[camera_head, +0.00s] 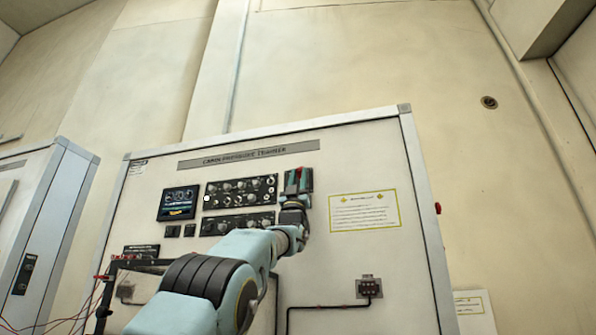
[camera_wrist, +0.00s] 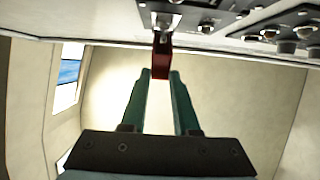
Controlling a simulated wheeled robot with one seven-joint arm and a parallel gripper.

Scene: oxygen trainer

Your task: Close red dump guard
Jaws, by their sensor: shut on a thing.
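The red dump guard (camera_wrist: 162,58) shows in the wrist view as a narrow red flap. It stands out from the panel (camera_wrist: 250,42) beside a metal switch fitting. My gripper (camera_wrist: 161,74) has its two teal fingers shut on the guard's outer end, with the tips on either side of it. In the head view my gripper (camera_head: 297,184) is at the panel, right of the upper row of knobs. There the wrist and fingers hide most of the guard, and only a little red shows.
The trainer cabinet (camera_head: 340,270) carries a small screen (camera_head: 179,203), an upper knob panel (camera_head: 240,192) and a lower one (camera_head: 237,223). A notice (camera_head: 364,211) is right of my gripper. A cable box (camera_head: 369,287) sits lower right. Red wires hang at the lower left.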

